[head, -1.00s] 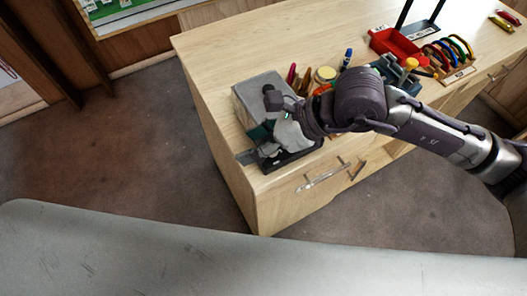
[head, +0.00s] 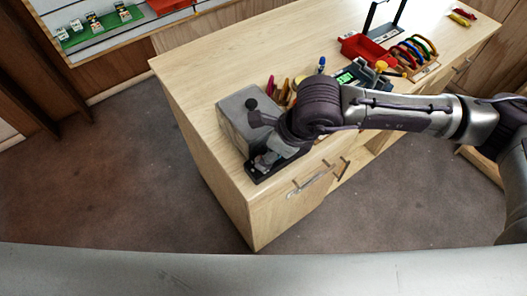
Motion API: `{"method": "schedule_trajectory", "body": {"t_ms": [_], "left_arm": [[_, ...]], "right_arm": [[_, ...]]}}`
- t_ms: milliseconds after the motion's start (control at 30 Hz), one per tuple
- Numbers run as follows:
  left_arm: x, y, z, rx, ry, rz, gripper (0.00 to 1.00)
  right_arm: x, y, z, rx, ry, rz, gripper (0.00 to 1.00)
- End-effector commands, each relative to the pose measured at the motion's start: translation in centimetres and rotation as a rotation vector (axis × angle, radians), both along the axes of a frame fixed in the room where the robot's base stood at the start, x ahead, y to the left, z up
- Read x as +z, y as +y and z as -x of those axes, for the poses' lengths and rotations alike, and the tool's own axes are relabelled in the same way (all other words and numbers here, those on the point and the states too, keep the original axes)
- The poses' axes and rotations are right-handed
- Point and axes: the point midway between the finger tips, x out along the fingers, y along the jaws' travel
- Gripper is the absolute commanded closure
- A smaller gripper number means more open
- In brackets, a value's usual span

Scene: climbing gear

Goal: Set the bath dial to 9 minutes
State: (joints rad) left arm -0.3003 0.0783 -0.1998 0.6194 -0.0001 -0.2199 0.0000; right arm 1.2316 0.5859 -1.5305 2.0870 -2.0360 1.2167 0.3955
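The bath looks to be the grey metal box (head: 232,118) at the near left corner of the wooden bench. A round black knob (head: 251,104) shows at its upper part; I cannot tell whether it is the dial, and no minute marks are legible. My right arm reaches in from the right, and my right gripper (head: 264,162) is low at the front of the box, above a black base. The wrist hides much of the box's front. The fingers are small and partly hidden, so their opening and any contact are unclear. My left gripper is out of view.
Behind my wrist on the bench (head: 190,72) are several coloured tools, a device with a green display (head: 345,78), a red tray (head: 364,48) and a rack of coloured loops (head: 414,50). Drawer handles (head: 312,180) stick out in front. The bench's left end is clear.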

Motion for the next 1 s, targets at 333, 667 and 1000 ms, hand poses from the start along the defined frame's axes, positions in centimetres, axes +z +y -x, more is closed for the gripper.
{"method": "schedule_trajectory", "body": {"t_ms": [333,667,1000], "left_arm": [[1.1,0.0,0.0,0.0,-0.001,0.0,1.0],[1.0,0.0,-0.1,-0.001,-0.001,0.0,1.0],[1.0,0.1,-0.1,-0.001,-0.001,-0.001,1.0]], "right_arm": [[-3.2,1.2,-0.5,0.001,0.0,0.0,0.44],[-3.3,1.2,-0.6,0.001,-0.001,-0.001,0.54],[-3.3,1.2,-0.6,0.001,-0.002,0.0,1.0]]}}
